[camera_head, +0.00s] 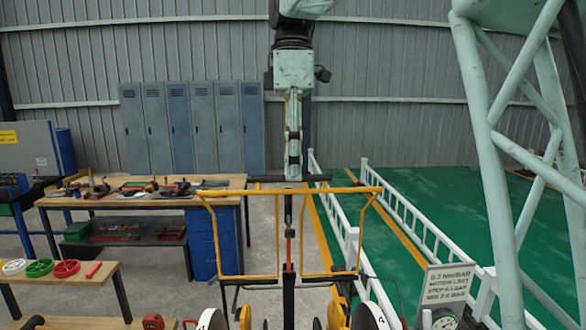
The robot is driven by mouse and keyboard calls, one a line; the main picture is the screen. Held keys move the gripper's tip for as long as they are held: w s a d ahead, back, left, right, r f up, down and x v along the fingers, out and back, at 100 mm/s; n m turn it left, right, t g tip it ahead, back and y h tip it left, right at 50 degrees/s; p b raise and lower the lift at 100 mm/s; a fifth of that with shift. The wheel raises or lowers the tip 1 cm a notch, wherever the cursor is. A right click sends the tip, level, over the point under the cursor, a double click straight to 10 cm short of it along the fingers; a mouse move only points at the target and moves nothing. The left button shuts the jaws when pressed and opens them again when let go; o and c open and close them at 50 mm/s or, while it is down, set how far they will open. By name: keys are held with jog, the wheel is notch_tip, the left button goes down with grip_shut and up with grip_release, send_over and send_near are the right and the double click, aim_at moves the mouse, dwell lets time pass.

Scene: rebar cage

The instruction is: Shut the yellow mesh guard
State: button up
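A yellow guard frame (262,276) stands upright in the middle of the view. It has a thin top bar, sloping upper corners and two lower panels with a gap between them. The background shows through it, and I cannot make out any mesh. I cannot tell whether its panels are shut or how they are hinged. A mint-green and black assembly (293,70) hangs from above, in line with the gap. Below it are a dark crossbar (290,179) and an upright rod with a red part (289,250). I cannot make out my gripper.
A workbench (225,199) with tools stands at left, over a blue drawer unit (203,245). A lower bench (60,279) holds coloured reels. White railings (403,212) and a mint lattice post (490,150) with a sign (448,284) stand at right. Wheels (368,316) crowd the bottom.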

jog(key=shift+f, duration=0.2)
grip_shut()
jog(key=shift+s+f, duration=0.1)
jog(key=shift+s, duration=0.2)
